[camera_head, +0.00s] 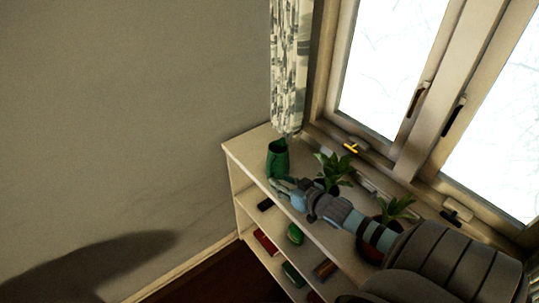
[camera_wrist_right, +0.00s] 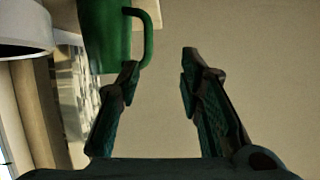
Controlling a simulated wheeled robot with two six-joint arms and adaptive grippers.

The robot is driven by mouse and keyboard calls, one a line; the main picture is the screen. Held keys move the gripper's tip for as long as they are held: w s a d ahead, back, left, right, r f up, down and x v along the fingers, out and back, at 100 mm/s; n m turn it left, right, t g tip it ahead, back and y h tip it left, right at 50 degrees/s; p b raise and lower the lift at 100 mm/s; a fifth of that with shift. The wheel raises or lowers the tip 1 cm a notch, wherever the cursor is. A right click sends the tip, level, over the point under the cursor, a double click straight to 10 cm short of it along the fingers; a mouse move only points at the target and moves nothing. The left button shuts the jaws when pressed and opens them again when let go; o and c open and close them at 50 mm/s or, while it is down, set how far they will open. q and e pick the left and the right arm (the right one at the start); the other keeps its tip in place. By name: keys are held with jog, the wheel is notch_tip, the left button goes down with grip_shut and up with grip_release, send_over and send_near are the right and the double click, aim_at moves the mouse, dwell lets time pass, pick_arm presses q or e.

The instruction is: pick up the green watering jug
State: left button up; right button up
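The green watering jug (camera_head: 278,159) stands upright on top of the shelf unit, near its left end by the wall. In the right wrist view the jug (camera_wrist_right: 104,36) is at the top left, with its handle (camera_wrist_right: 146,36) on its right side. My right gripper (camera_head: 277,186) reaches in from the right, with its fingertips just in front of the jug. In the right wrist view the gripper (camera_wrist_right: 160,74) is open and empty. The left fingertip is close below the handle; I cannot tell whether it touches. My left gripper is not in view.
The shelf unit (camera_head: 238,160) stands below the window, with several books on its lower shelves. Two potted plants (camera_head: 333,170) (camera_head: 394,208) stand on its top beside my right arm. A patterned curtain (camera_head: 290,70) hangs behind the jug. The wall at left is bare.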

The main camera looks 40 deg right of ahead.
aim_at(269, 175)
jog(key=b+x, duration=0.2)
jog(key=x, duration=0.1)
jog(key=d+f+b+x, duration=0.1)
jog(key=b+x, duration=0.2)
jog(key=x, duration=0.1)
jog(key=b+x, duration=0.3)
jog(key=shift+d+f, duration=0.3)
jog(key=shift+f, duration=0.05)
jog(key=shift+w, duration=0.3)
jog(key=shift+s+r, duration=0.1)
jog(key=shift+r, duration=0.15)
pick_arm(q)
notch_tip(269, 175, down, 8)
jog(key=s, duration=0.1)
pick_arm(e)
grip_shut()
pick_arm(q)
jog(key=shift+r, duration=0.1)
